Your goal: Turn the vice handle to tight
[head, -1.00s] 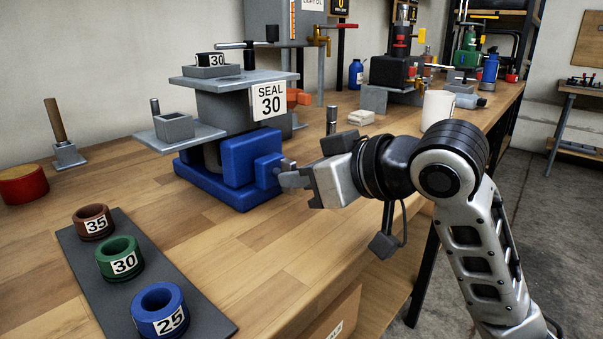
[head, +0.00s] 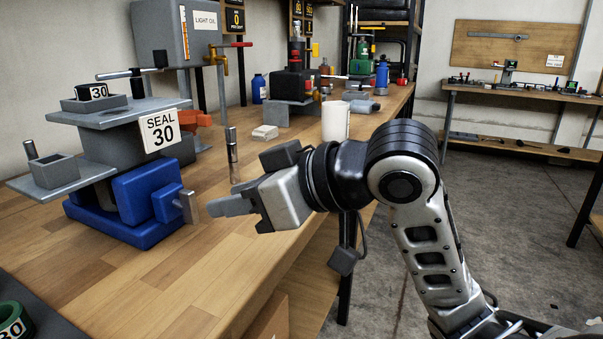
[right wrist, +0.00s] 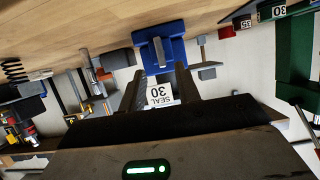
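The blue vice (head: 125,205) stands on the wooden bench at the left of the head view. A short grey bar, which looks like its handle (head: 188,206), stands upright at its right-hand end. My right gripper (head: 215,207) is just right of this bar, with a small gap between them. In the right wrist view, the vice (right wrist: 172,33) appears upside down, with the grey handle (right wrist: 159,52) ahead, roughly in line with the gap between the fingers. My left gripper is out of view.
A grey press with a "SEAL 30" sign (head: 159,130) rises behind the vice. A metal rod (head: 232,155) stands upright on the bench behind my right gripper. A white mug (head: 335,121) stands further back. The bench surface in front of the vice is clear.

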